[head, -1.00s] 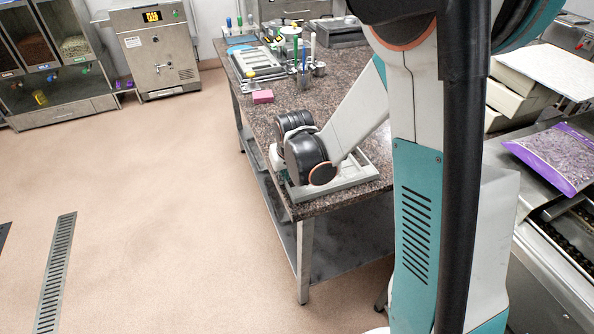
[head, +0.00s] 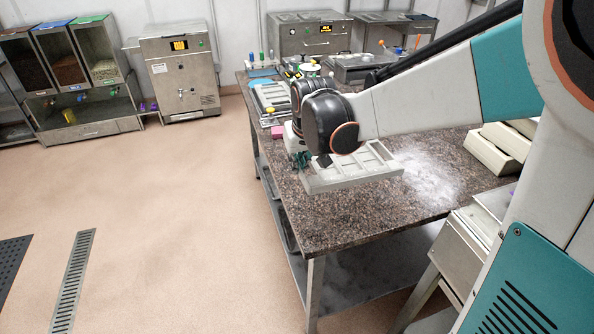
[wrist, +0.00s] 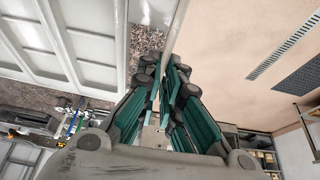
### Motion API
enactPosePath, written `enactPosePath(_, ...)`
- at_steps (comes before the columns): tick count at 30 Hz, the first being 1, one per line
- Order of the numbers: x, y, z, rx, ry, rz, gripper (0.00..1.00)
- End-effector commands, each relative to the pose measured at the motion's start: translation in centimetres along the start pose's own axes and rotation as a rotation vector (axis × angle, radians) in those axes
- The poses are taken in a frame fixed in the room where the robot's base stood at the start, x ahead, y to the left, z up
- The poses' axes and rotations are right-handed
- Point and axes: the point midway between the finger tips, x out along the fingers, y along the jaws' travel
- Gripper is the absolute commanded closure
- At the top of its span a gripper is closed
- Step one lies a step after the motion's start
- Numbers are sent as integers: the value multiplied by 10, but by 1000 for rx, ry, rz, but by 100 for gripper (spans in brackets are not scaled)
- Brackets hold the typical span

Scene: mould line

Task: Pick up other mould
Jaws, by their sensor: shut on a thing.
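A light grey mould (head: 352,170) with several rectangular cavities is at the near left edge of the stone-topped table in the head view. My gripper (head: 301,160) is at its left end, shut on its rim. The mould looks raised a little above the table top. In the wrist view the mould (wrist: 75,35) fills the upper left, with its edge wall running beside my gripper's teal fingers (wrist: 165,85). The fingertips are partly hidden, and the exact contact on the rim cannot be made out.
The table (head: 340,224) has white powder (head: 428,176) right of the mould. Pale trays (head: 497,147) stand at the right. Open floor (head: 170,200) lies left of the table.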

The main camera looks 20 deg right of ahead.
Motion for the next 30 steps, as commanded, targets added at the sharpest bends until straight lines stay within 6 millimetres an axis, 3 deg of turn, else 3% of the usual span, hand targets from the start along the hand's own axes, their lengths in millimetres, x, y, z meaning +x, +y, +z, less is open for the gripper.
enactPosePath(18,-43,0,-18,0,0,0,100)
enactPosePath(30,-44,0,-18,0,0,0,100)
